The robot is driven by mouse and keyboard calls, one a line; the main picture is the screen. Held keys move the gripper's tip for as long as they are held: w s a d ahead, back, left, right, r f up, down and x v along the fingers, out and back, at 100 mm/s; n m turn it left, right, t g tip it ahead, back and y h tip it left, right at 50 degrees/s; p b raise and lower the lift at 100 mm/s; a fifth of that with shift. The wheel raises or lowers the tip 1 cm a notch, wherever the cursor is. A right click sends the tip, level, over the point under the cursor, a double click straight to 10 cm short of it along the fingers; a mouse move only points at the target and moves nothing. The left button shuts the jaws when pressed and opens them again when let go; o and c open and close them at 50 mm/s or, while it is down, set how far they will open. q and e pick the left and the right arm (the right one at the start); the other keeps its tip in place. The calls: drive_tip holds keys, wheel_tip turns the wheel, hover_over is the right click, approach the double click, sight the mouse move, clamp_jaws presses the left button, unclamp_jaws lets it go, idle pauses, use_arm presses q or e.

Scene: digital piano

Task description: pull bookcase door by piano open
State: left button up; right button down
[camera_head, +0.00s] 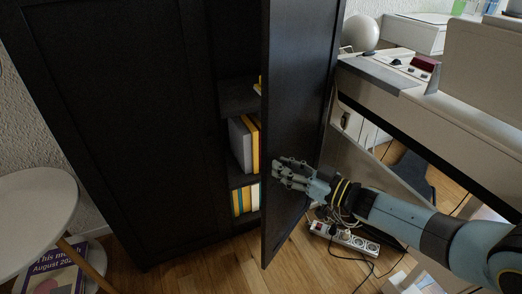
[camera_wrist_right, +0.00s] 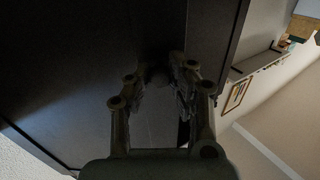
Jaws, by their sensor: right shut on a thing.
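The black bookcase door (camera_head: 300,90) by the piano stands partly open, swung out from the dark bookcase, hinged on its right side. My right gripper (camera_head: 285,174) is at the door's front face, near its free edge and low down. In the right wrist view the gripper's fingers (camera_wrist_right: 157,82) are closed at the dark door panel (camera_wrist_right: 90,60), shut on its handle, which the fingers mostly hide. My left gripper is not in view.
Books (camera_head: 243,145) show on the shelves behind the door. The white digital piano (camera_head: 460,120) stands at the right. A power strip (camera_head: 344,238) with cables lies on the floor below my right arm. A round white table (camera_head: 35,215) stands at the left.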

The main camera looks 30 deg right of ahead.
use_arm(q)
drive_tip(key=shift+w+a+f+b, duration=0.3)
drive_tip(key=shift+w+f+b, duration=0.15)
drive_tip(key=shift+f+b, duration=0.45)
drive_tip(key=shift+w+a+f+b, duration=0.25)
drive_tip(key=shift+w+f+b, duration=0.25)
drive_tip(key=shift+b, duration=0.6)
use_arm(e)
drive_tip(key=s+d+n+g+y, duration=0.2)
drive_tip(key=s+d+y, duration=0.1)
drive_tip(key=s+d, duration=0.9)
drive_tip(key=shift+d+n+g, duration=0.3)
drive_tip(key=shift+d+n, duration=0.1)
drive_tip(key=shift+d, duration=0.85)
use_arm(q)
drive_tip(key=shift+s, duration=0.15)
use_arm(e)
drive_tip(key=c, duration=1.1)
unclamp_jaws()
drive_tip(key=shift+w, duration=0.1)
drive_tip(key=shift+c, duration=0.2)
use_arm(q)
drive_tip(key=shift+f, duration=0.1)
